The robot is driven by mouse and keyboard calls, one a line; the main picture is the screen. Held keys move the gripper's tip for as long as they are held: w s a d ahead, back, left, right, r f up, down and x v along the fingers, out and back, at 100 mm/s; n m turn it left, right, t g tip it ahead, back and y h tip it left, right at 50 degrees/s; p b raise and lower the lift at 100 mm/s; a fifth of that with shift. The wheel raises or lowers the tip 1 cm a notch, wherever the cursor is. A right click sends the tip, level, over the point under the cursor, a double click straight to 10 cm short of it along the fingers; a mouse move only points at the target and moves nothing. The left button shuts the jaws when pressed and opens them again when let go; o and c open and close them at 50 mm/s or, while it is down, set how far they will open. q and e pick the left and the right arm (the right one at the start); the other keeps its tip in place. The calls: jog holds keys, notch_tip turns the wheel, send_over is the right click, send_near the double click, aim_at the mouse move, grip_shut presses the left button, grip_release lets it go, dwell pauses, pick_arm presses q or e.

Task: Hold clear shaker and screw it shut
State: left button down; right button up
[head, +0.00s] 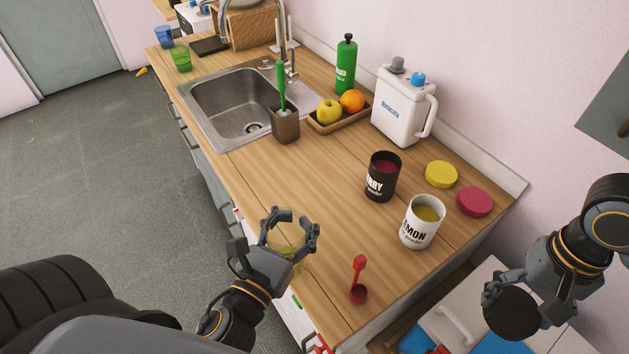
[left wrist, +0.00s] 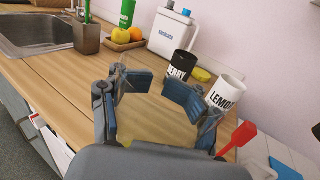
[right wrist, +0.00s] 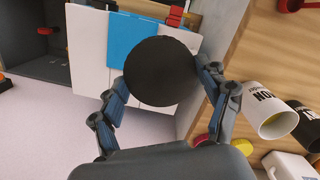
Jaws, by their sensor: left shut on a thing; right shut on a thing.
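The clear shaker (head: 284,244), see-through with a yellowish tint inside, is at the front edge of the wooden counter. My left gripper (head: 291,232) is shut around it. In the left wrist view the shaker (left wrist: 157,118) shows faintly between the fingers, and its base is hidden. My right gripper (head: 521,303) is shut on a round black lid (head: 510,313), off the counter's right end and well apart from the shaker. The lid (right wrist: 158,72) shows as a dark disc between the fingers in the right wrist view.
A red scoop (head: 358,284) lies right of the shaker. The white lemon tub (head: 421,228) and black berry tub (head: 382,180) stand open behind it. Yellow (head: 441,174) and red (head: 475,201) lids lie near the wall. The middle counter is clear towards the sink (head: 235,100).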

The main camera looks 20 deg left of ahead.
pick_arm(q)
jog(key=w+d+r+m+g+h, duration=0.2)
jog(key=w+d+m+g+h, duration=0.2)
jog(key=d+m+g+h, duration=0.1)
jog(key=w+d+r+m+g+h, duration=0.3)
jog(key=d+m+h, duration=0.4)
jog(key=d+h, duration=0.3)
jog(key=shift+w+d+g+h, duration=0.3)
jog(key=shift+w+d+g, duration=0.15)
jog(key=shift+d+g, duration=0.45)
jog(key=shift+a, duration=0.1)
